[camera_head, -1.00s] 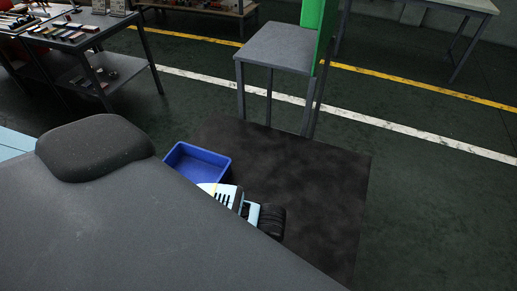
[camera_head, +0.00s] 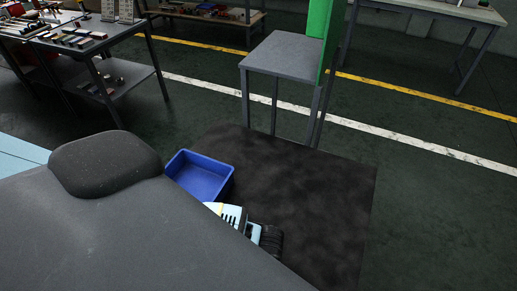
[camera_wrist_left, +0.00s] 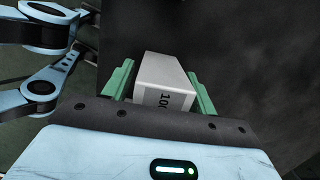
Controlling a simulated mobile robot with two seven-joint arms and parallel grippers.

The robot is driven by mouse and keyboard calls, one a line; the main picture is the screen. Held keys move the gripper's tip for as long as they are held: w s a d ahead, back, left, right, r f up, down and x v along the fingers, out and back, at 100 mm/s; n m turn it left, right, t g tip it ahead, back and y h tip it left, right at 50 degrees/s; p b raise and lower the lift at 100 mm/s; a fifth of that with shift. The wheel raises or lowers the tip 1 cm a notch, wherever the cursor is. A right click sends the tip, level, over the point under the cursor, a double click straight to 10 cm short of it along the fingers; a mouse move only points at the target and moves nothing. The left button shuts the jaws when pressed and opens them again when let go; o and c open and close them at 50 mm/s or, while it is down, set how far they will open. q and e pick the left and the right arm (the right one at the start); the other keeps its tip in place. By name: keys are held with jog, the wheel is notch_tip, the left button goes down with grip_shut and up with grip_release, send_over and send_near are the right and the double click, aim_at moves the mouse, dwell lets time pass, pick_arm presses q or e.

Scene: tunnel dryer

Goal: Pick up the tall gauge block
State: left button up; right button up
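The tall gauge block (camera_wrist_left: 164,79) is a pale grey-white block with dark digits, seemingly "100", on its near face. In the left wrist view it sits between the two green fingers of my left gripper (camera_wrist_left: 161,88). The fingers lie close along both sides of it, and the block seems gripped. Only dark matting and floor show behind it, with no table under it. The block is not visible in the head view. My right gripper is not in view.
A blue bin (camera_head: 203,178) is at the edge of a dark floor mat (camera_head: 305,195). A grey-topped stand (camera_head: 285,52) with a green panel (camera_head: 327,40) stands beyond. A workbench (camera_head: 100,40) with many small items is at upper left. Open floor lies right.

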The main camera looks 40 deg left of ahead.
pick_arm(q)
jog(key=c, duration=1.2)
jog(key=shift+r, duration=0.1)
jog(key=shift+r, duration=0.55)
notch_tip(320, 180, up, 2)
jog(key=shift+r+p, duration=0.15)
jog(key=shift+p, duration=0.15)
jog(key=s+d, duration=0.3)
jog(key=s, duration=0.4)
jog(key=s+d+r, duration=0.1)
jog(key=s+d, duration=0.3)
jog(key=s, duration=0.3)
jog(key=shift+s+d+r, duration=0.15)
jog(key=shift+d+r, duration=0.1)
